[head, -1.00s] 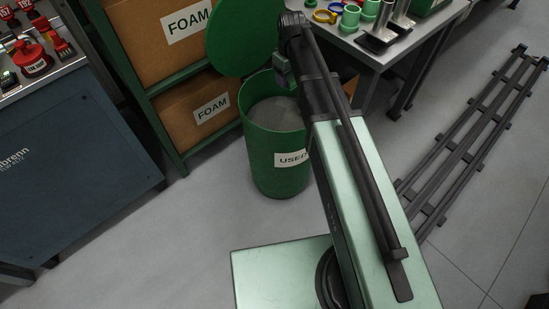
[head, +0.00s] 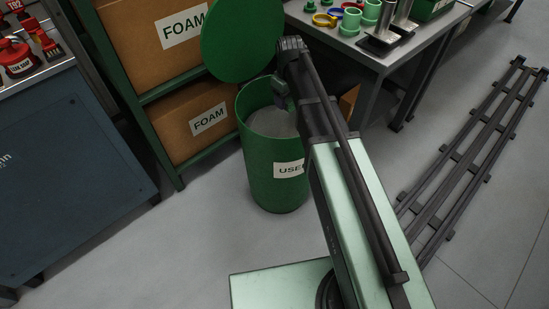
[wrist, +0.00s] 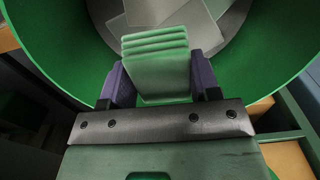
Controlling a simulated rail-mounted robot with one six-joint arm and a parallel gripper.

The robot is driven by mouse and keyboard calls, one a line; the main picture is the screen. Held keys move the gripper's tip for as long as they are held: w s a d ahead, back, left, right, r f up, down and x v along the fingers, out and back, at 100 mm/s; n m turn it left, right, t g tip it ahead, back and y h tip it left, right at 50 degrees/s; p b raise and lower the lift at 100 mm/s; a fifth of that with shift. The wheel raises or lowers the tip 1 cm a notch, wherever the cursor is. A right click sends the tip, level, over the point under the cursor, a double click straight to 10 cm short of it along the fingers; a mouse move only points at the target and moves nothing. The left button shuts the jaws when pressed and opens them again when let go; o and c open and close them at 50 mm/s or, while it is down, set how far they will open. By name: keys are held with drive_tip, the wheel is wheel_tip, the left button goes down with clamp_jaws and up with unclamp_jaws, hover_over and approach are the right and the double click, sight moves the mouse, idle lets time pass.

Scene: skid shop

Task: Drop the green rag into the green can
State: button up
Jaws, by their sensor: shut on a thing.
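The green can (head: 262,180), labelled "USED", stands upright on the floor with its round green lid (head: 243,38) raised at the back. Grey material (head: 272,122) shows inside it. My gripper (head: 281,92) is at the can's mouth, near its right rear side. In the wrist view, the purple fingers of my gripper (wrist: 155,80) are shut on the pale green folded rag (wrist: 160,68). The rag is over the can's interior, with the can's green wall (wrist: 270,40) around it and grey sheets beyond. In the head view the rag is hard to make out.
A green rack with foam boxes (head: 209,120) stands left of the can. A bench (head: 375,58) with coloured rings and cups is behind right. A blue cabinet (head: 70,180) is at far left. A dark slatted frame (head: 470,155) lies on the floor at right.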

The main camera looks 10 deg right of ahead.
drive_tip(key=o, duration=0.9)
wheel_tip(320, 180, up, 11)
drive_tip(key=p, duration=1)
drive_tip(key=shift+f+p, duration=0.1)
drive_tip(key=shift+p, duration=0.3)
drive_tip(key=s+m, duration=0.6)
drive_tip(key=s, duration=1.6)
drive_tip(key=r+p, duration=0.8)
drive_tip(key=w+r+p, duration=0.1)
drive_tip(key=r+p, duration=0.6)
drive_tip(key=w+r+p, duration=0.1)
drive_tip(key=r+p, duration=0.7)
drive_tip(key=shift+w+r+p, duration=0.25)
drive_tip(key=shift+r+p, duration=0.1)
